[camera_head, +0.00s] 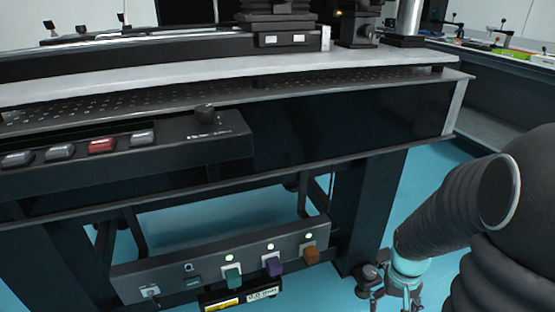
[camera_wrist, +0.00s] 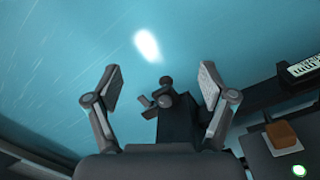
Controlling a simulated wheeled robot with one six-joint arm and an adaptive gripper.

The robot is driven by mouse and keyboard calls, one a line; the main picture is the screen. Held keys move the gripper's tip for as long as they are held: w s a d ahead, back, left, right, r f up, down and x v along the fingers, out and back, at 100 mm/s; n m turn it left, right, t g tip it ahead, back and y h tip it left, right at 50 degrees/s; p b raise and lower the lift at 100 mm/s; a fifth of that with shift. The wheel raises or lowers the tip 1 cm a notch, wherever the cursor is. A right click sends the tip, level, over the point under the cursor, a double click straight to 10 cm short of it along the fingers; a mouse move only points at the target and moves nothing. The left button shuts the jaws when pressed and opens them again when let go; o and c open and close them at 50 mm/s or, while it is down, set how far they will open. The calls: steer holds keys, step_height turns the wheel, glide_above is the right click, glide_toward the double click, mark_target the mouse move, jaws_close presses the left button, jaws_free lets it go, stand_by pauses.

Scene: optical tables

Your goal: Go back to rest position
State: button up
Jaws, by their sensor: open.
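My gripper (camera_wrist: 160,95) shows in the wrist view with its two fingers spread wide apart and nothing between them. Beyond the fingers are a dark table leg with a small knob-like foot (camera_wrist: 166,90) and the blue floor (camera_wrist: 60,60). In the head view my arm, in a dark ribbed cover, stands at the right; the gripper's fingers cannot be made out there.
The optical table (camera_head: 300,72) spans the head view. A control box (camera_head: 180,145) with grey and red buttons hangs on its front edge. Below is a panel (camera_head: 200,265) with green, purple and orange plugs; the orange plug (camera_wrist: 282,133) shows in the wrist view. Floor (camera_head: 420,180) is clear at right.

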steer(key=s+a+r+n+t+p, duration=0.1)
steer(key=s+a+r+t, duration=0.1)
steer(key=r, duration=0.6)
steer(key=s+a+r+t+p, duration=0.1)
steer(key=s+a+r+t, duration=0.1)
steer(key=a+r, duration=0.3)
steer(key=s+a+r+n+t+p, duration=0.1)
steer(key=s+a+r+t+p, duration=0.1)
steer(key=r, duration=1)
steer(key=shift+s+a+r+n+y, duration=0.3)
steer(key=shift+s+a, duration=0.3)
steer(key=shift+a, duration=0.65)
